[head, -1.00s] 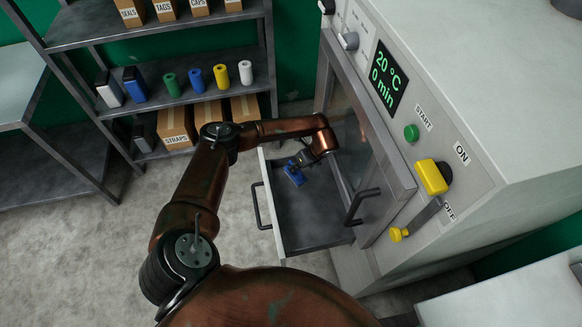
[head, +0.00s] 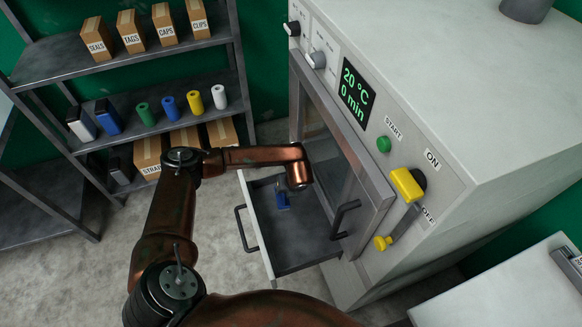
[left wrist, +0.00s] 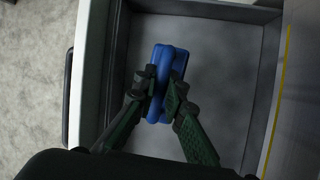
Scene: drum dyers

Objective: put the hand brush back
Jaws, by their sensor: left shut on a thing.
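The hand brush is a small blue block with a rounded handle, seen from above in the left wrist view (left wrist: 162,54) and small in the head view (head: 282,200). It is within the outline of the open grey drawer (head: 300,240), towards its far left part. My left gripper (left wrist: 163,90) is shut on the brush's handle, one finger on each side. In the head view my own arm partly hides this gripper. I cannot tell whether the brush touches the drawer floor. My right gripper is out of view.
The drawer sticks out below the machine's glass door (head: 335,150), with its handle (head: 242,230) on the left. The drawer's near part is bare.

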